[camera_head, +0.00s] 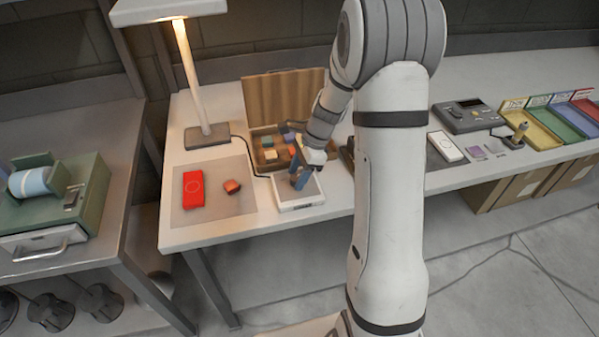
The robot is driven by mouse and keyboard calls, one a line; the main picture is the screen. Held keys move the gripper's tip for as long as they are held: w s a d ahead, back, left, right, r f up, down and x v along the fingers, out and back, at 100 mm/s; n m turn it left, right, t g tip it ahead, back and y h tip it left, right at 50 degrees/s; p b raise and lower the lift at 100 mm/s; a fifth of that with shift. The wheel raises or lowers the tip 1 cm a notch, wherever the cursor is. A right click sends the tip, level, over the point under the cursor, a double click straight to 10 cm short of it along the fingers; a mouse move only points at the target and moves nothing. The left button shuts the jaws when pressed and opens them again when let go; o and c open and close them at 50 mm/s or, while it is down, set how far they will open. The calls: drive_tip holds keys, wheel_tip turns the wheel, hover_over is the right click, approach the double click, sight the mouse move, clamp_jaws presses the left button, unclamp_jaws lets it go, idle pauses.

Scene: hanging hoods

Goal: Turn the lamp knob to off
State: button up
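The desk lamp (192,80) stands at the back left of the table, with a warm glow under its shade (165,9). A dark cable runs from the lamp base (207,135) toward a small white control box (300,205) near the front edge.
An open box of colored blocks (268,150) stands just behind the control box. A red case (194,190) and a small red piece (231,186) lie on a grey mat (215,208) at left. Devices and colored trays (545,128) fill the right side.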

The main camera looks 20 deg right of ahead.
drive_tip(key=c, duration=0.9)
drive_tip(key=shift+n, duration=0.3)
drive_tip(key=n, duration=0.1)
drive_tip(key=n+g+p, duration=0.1)
drive_tip(key=n, duration=0.1)
drive_tip(key=shift+w+a+n+g+h, duration=0.1)
drive_tip(key=shift+w+n+g+h, duration=0.05)
drive_tip(key=shift+n+g+h, duration=0.15)
drive_tip(key=n+g+h, duration=0.1)
drive_tip(key=n, duration=0.3)
drive_tip(key=shift+w+a, duration=0.1)
drive_tip(key=n+h, duration=0.1)
drive_tip(key=n, duration=0.2)
drive_tip(key=n+g+h, duration=0.1)
drive_tip(key=n, duration=0.2)
drive_tip(key=shift+a+n+h, duration=0.2)
drive_tip(key=shift+n+h, duration=0.1)
drive_tip(key=shift+n, duration=0.1)
drive_tip(key=n+h, duration=0.1)
drive_tip(key=n, duration=0.2)
drive_tip(key=shift+a+n, duration=0.1)
drive_tip(key=shift+n, duration=0.2)
drive_tip(key=shift+n+h, duration=0.8)
drive_tip(key=shift+n, duration=0.8)
